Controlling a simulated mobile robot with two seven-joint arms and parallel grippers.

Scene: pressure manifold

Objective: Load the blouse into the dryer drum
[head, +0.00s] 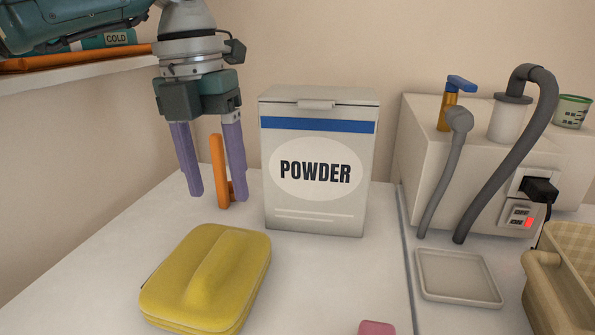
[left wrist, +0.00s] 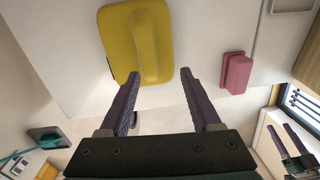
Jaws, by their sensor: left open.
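My left gripper (head: 217,195) hangs over the table in the head view, fingers pointing down, open. It also shows in the left wrist view (left wrist: 160,75), its fingers apart with nothing held between them. A yellow case (head: 207,280) with a raised grip lies on the table in front of it; the left wrist view shows it beyond the fingertips (left wrist: 148,40). Small purple fingers at the lower right of the left wrist view look like my right gripper (left wrist: 292,140); they are too small to read. I see no blouse and no dryer drum in these views.
A POWDER box (head: 318,165) stands right of the left gripper. An upright orange piece (head: 219,172) shows between its fingers. A white unit with grey hoses (head: 425,150), a shallow tray (head: 458,277) and a beige basket (head: 545,290) stand right. A pink block (left wrist: 236,73) lies near the table edge.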

